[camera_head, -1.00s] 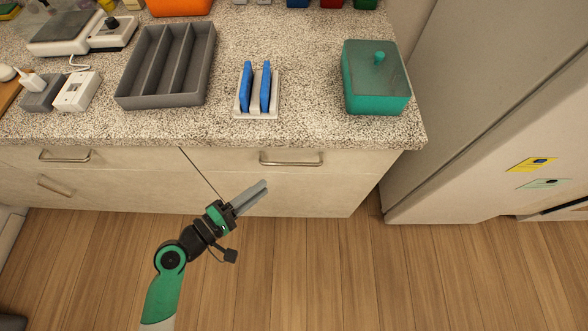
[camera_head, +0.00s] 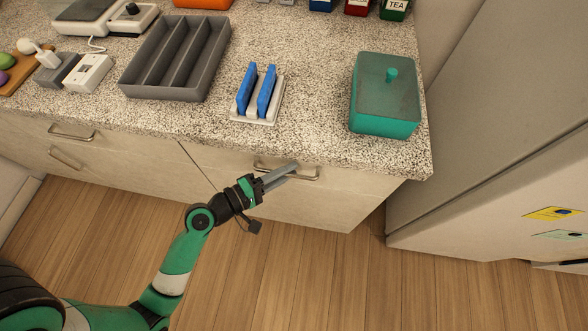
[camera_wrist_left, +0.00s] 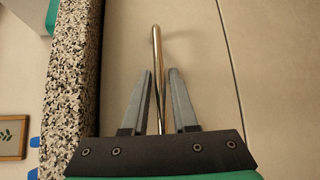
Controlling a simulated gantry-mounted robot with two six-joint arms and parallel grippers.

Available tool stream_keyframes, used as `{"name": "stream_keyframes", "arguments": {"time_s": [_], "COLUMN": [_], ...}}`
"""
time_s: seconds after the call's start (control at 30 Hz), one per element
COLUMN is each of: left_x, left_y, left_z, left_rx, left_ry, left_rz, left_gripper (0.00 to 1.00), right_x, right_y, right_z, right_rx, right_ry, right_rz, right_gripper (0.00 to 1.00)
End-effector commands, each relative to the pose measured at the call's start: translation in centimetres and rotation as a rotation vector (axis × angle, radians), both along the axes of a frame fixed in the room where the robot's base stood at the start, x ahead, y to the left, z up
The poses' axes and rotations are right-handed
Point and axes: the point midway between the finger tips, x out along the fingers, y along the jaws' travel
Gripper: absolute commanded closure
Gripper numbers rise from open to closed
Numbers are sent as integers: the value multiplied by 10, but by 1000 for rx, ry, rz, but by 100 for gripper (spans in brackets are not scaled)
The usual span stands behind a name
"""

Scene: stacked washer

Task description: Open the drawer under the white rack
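The white rack (camera_head: 253,114), holding two blue boards, stands on the counter above a pale drawer (camera_head: 320,197). The drawer appears shut, its front in line with the cabinet. Its metal bar handle (camera_head: 309,179) shows in the head view and also in the left wrist view (camera_wrist_left: 156,50). My left gripper (camera_head: 290,169) is at the handle. In the left wrist view the left gripper (camera_wrist_left: 160,74) is open, with one finger on each side of the bar and gaps visible between. Its fingers hide part of the handle in the head view. My right gripper is not in view.
The speckled counter edge (camera_head: 350,168) overhangs just above the drawer. A grey tray (camera_head: 132,84) and a green lidded box (camera_head: 385,105) stand on the counter. A fridge-like cabinet (camera_head: 480,160) stands at right. The wooden floor (camera_head: 310,280) in front is clear.

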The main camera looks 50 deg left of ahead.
Motion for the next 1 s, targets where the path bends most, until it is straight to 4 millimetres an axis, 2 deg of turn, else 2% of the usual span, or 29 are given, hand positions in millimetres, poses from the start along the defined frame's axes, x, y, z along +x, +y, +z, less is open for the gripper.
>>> {"name": "stream_keyframes", "arguments": {"time_s": [0.07, 0.2, 0.23, 1.0], "left_x": [0, 0, 0, 0], "left_y": [0, 0, 0, 0], "left_z": [0, 0, 0, -1], "left_rx": [0, 0, 0, 0], "left_ry": [0, 0, 0, 2], "left_rz": [0, 0, 0, -1], "left_gripper": [73, 97, 100, 100], "right_x": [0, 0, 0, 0], "right_y": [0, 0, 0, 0], "right_z": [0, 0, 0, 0], "right_rx": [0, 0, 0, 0], "right_ry": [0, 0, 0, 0], "right_rz": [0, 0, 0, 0], "right_gripper": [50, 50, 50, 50]}}
